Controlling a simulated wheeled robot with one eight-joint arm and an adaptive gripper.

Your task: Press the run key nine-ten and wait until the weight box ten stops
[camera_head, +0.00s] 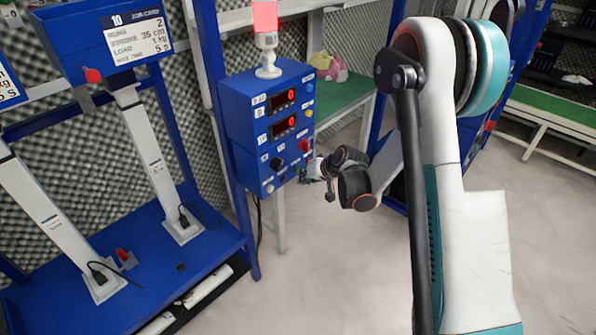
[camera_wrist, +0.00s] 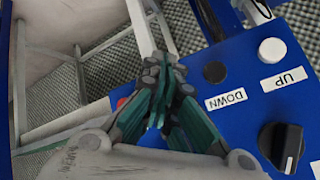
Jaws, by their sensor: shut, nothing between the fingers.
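A blue control box (camera_head: 268,125) stands near the middle in the head view, with two red-lit displays, several small buttons and a dark knob. Which button is the run key nine-ten cannot be read. In the wrist view the panel (camera_wrist: 240,122) shows a black button (camera_wrist: 215,72) beside the DOWN label, a white button (camera_wrist: 272,50) beside UP, and a black rotary knob (camera_wrist: 281,147). A blue box with a "10" job card (camera_head: 118,38) sits atop a white column. My gripper (camera_head: 310,172) is shut and empty at the box's lower right; its closed fingers show in the wrist view (camera_wrist: 160,108). Contact cannot be told.
The white columns (camera_head: 152,160) stand on a blue frame (camera_head: 190,248) at left. A signal lamp (camera_head: 265,18) with a pink-red top stands on the control box. A bench with a green top (camera_head: 340,100) is behind. Open floor (camera_head: 330,270) lies in front.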

